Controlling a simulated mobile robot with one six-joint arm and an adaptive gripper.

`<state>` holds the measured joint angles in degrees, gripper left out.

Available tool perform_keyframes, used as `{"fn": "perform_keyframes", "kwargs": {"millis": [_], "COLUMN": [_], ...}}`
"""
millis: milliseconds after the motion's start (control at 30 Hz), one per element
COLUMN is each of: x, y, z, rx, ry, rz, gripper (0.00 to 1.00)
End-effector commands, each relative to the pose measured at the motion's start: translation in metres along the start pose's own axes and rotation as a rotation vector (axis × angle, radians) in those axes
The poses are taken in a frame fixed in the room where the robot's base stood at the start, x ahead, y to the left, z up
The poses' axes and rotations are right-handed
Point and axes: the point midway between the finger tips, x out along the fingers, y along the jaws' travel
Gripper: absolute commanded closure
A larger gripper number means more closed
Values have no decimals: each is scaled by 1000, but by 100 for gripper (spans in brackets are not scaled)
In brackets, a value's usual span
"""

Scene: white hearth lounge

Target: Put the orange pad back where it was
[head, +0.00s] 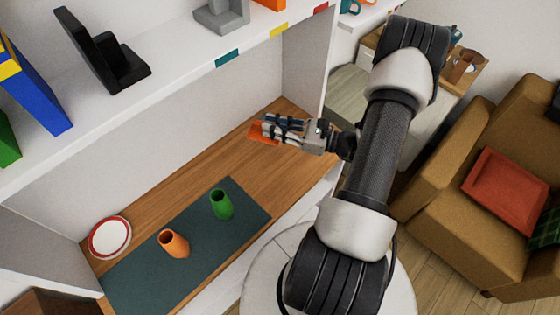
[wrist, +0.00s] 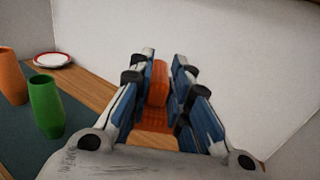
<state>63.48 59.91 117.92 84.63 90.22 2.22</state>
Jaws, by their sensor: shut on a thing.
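My gripper (head: 282,128) is shut on the orange pad (head: 262,134), inside the white shelf bay over the right part of the wooden shelf board. In the wrist view the orange pad (wrist: 160,86) stands out between the two blue-lined fingers, with a darker orange part lower down between them. The fingers hide part of the pad. I cannot tell whether the pad touches the wood beneath it.
A dark teal mat (head: 140,284) on the wooden board (head: 235,160) carries an orange vase (head: 174,243) and a green vase (head: 221,205). A red-rimmed plate (head: 109,238) is at left. The upper shelf (head: 180,82) overhangs. Bare wood surrounds my gripper.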

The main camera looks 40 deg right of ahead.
Motion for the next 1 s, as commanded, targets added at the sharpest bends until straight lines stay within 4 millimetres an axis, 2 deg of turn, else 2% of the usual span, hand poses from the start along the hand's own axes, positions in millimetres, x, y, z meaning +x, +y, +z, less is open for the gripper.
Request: {"fn": "perform_keyframes", "kwargs": {"millis": [33,100,267,367,733,900,1000], "x": [-15,-29,-43,-44,-43,-43,-43], "y": [-7,-12,-17,-17,-16,-17,-17], "z": [1,1,-9,-30,-129,-154,-159], "rx": [0,-1,1,2,1,0,-2], "ry": [0,0,0,0,0,0,0], "rz": [-32,-59,-85,-87,-86,-85,-85], "gripper": [100,100,100,100,100,100,100]}}
